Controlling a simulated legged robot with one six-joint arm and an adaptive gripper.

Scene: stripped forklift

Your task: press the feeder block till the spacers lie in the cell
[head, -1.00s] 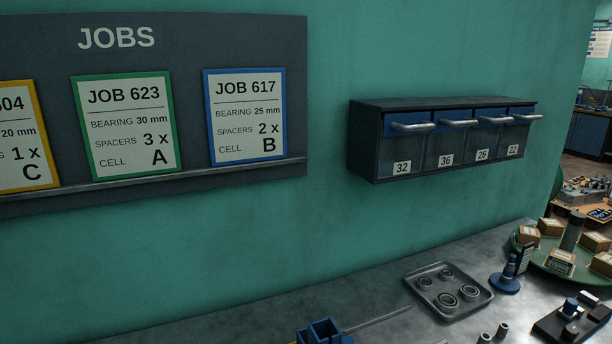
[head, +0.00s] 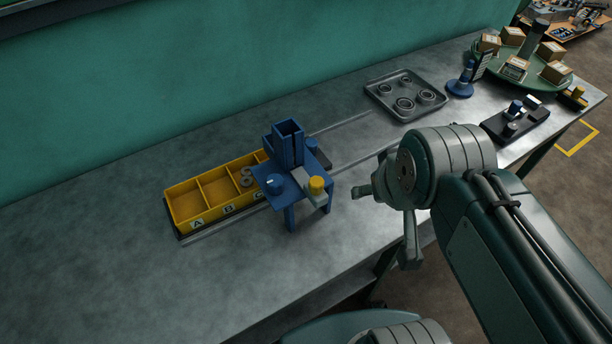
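The blue feeder (head: 286,150) stands on the bench with an upright open-topped magazine. A light block with a yellow knob (head: 316,184) sits at its front right, and a round blue knob (head: 275,183) at its front left. A yellow tray (head: 189,227) lies left of the feeder and runs partly under it. Its cells A and B look empty. A few grey rings, apparently spacers (head: 247,175), lie in the third cell, whose label is partly hidden. My gripper (head: 385,226) is right of the feeder, clear of it, fingers spread and empty.
A grey tray of bearings (head: 375,96) stands behind my gripper. A blue post (head: 462,82), a black fixture (head: 517,119) and a green turntable with boxes (head: 550,74) are at the back right. The bench (head: 110,260) is bare at the front left.

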